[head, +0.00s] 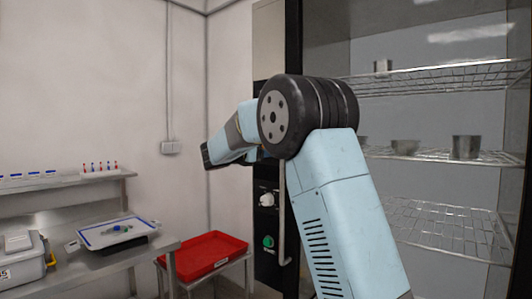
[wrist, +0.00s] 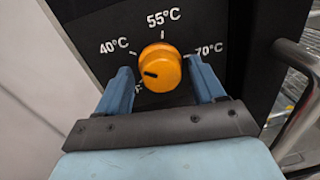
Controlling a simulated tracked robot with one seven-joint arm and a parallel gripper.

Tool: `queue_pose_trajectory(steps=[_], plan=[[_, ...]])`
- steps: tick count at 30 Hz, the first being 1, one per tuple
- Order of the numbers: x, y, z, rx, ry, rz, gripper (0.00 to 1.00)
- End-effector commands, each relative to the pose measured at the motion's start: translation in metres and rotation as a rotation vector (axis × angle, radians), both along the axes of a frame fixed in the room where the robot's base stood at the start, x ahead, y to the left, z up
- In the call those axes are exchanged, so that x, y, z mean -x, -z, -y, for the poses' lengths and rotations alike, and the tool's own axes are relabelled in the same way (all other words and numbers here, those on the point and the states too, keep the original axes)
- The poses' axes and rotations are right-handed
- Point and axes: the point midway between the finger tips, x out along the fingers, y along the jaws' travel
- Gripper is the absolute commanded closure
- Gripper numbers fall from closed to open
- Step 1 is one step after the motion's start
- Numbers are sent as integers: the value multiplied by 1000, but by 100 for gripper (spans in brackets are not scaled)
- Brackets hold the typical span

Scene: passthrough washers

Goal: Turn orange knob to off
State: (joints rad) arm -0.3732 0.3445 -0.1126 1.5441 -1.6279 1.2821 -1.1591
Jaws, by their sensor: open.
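The orange knob (wrist: 161,62) sits on a black panel in the wrist view, with 40°C, 55°C and 70°C marked around it. A dark pointer line on the knob runs to its left, slightly downward, near a partly hidden label ending in "F". My gripper (wrist: 158,70) is open, with one blue finger on each side of the knob. I cannot tell whether either finger touches it. In the head view my gripper (head: 207,157) is at the left end of my bent arm, and the orange knob is hidden.
A metal handle (wrist: 300,115) stands close to the right of the panel. In the head view, the panel carries a white knob (head: 266,200) and a green button (head: 268,241). A red tray (head: 205,255) stands on a low table to the left. Wire shelves (head: 430,153) are at right.

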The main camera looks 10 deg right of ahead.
Motion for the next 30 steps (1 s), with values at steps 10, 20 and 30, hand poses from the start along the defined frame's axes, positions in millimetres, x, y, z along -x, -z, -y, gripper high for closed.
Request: queue_pose_trajectory(steps=[10,20,30], plan=[[0,0,0,0,1,0,45],[0,0,0,0,0,0,76],[0,0,3,28,4,-37,78]])
